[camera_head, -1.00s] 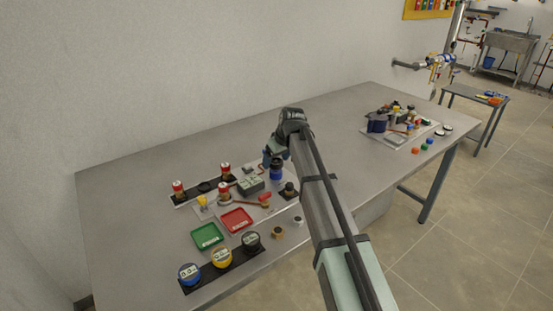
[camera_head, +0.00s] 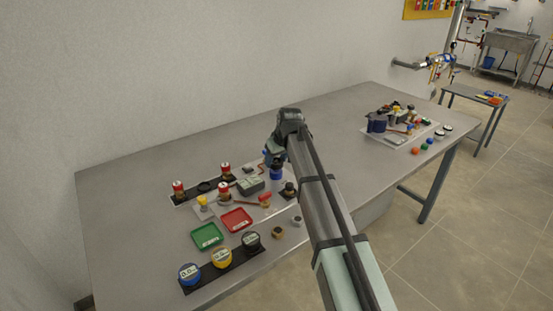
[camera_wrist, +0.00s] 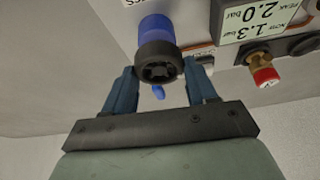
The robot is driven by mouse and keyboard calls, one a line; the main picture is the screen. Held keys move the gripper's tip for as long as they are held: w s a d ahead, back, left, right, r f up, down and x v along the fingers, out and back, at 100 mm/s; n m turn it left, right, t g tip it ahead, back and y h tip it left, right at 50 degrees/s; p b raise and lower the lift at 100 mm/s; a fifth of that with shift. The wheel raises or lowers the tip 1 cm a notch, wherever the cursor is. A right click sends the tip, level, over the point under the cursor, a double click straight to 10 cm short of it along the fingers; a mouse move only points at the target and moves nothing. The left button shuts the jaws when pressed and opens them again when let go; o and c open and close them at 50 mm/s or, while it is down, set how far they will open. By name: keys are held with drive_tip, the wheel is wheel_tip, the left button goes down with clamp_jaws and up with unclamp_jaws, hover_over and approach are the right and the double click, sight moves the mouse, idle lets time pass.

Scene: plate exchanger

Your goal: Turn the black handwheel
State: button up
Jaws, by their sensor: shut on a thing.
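The black handwheel (camera_wrist: 159,62) sits on the end of a blue cylindrical body (camera_wrist: 156,30) in the wrist view. My gripper (camera_wrist: 161,72) has one blue finger on each side of the handwheel and is shut on it. The wheel's ribbed face shows between the fingers. In the head view, my gripper (camera_head: 274,157) is directly over the blue body (camera_head: 277,174), and the handwheel is hidden by it.
A gauge box (camera_head: 250,185) and a red-capped valve (camera_wrist: 265,76) stand close beside the handwheel. Red (camera_head: 236,220) and green (camera_head: 207,236) trays lie nearer the front. The table (camera_head: 330,130) is clear behind my arm.

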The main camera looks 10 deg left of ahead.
drive_tip(key=shift+m+t+h, duration=0.3)
drive_tip(key=shift+m+h, duration=0.2)
drive_tip(key=shift+m, duration=1.2)
drive_tip(key=o, duration=1.1)
drive_tip(key=shift+c, duration=0.2)
drive_tip(key=v, duration=1.3)
drive_tip(key=shift+s+r, duration=0.25)
drive_tip(key=shift+r, duration=0.1)
